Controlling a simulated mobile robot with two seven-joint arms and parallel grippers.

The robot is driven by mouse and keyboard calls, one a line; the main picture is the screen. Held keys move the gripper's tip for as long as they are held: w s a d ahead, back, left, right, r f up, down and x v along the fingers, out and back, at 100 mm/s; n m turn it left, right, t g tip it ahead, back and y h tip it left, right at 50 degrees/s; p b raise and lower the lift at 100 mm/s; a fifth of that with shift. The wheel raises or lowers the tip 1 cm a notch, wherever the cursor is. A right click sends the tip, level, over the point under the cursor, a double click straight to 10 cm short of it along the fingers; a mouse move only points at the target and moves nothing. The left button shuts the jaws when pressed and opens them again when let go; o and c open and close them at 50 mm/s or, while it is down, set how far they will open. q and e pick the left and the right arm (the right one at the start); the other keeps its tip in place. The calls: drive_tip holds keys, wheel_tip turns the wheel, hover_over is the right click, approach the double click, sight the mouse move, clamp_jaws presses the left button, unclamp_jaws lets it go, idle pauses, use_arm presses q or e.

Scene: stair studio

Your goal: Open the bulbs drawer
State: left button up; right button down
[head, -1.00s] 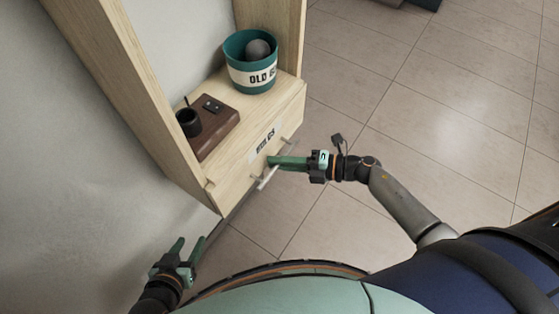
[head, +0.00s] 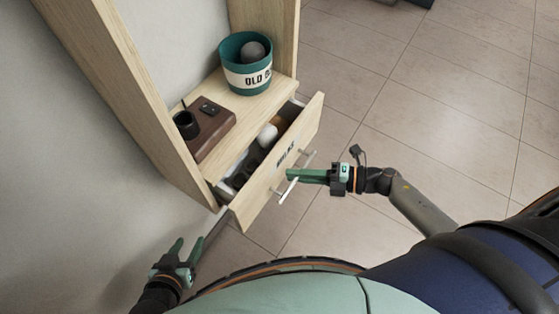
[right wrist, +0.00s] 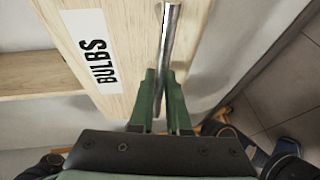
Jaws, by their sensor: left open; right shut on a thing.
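The bulbs drawer (head: 274,172) is a light wooden drawer under a shelf, pulled partly out in the head view. A white bulb (head: 267,136) and darker things show inside it. Its front carries a BULBS label, clear in the right wrist view (right wrist: 90,48). My right gripper (head: 292,175) is shut on the metal bar handle (head: 308,160); the handle also runs between the green fingers in the right wrist view (right wrist: 166,50). My left gripper (head: 176,252) is open and empty, low at the left, apart from the drawer.
On the shelf above the drawer stand a teal bucket (head: 246,72) with a label and a grey ball in it, and a brown block (head: 205,126) with a black cup-shaped holder and a switch. Tiled floor (head: 430,110) lies open to the right.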

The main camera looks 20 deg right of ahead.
use_arm(q)
drive_tip(key=shift+w+d+r, duration=0.1)
drive_tip(key=shift+w+r, duration=0.25)
drive_tip(key=shift+r, duration=0.1)
use_arm(e)
drive_tip(key=s+d, duration=0.4)
drive_tip(key=s, duration=0.1)
drive_tip(key=shift+s+d, duration=0.2)
drive_tip(key=c, duration=1.1)
unclamp_jaws()
drive_tip(key=shift+o, duration=1.1)
use_arm(q)
drive_tip(key=shift+s+f, duration=0.2)
drive_tip(key=shift+s, duration=0.05)
